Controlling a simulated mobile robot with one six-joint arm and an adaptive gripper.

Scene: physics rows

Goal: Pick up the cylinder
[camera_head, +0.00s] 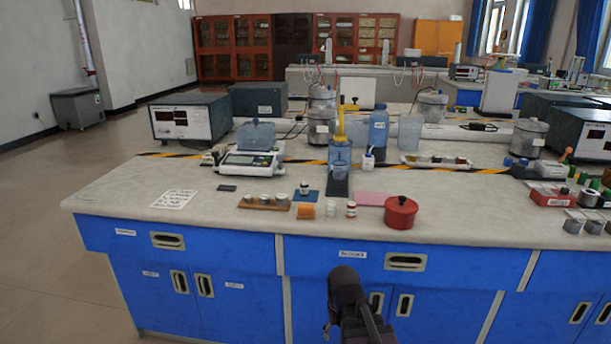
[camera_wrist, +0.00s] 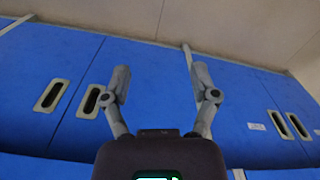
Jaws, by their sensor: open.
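Several small cylinder-shaped things stand near the front of the bench; which one is the task's cylinder I cannot tell. In the head view they include an orange ribbed cylinder (camera_head: 306,211), a small white cylinder (camera_head: 330,209) and a red-and-white one (camera_head: 351,209). A larger clear cylinder (camera_head: 340,158) with blue content stands behind them. My gripper (camera_wrist: 160,78) is open and empty in the wrist view, facing the blue cabinet front. In the head view my arm is low in front of the bench, below its top; the fingertips are not clear there.
A red lidded pot (camera_head: 401,212) stands right of the small cylinders. A wooden block with small weights (camera_head: 265,202) is to their left, a balance (camera_head: 250,162) behind. Blue cabinets (camera_head: 240,291) fill the front.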

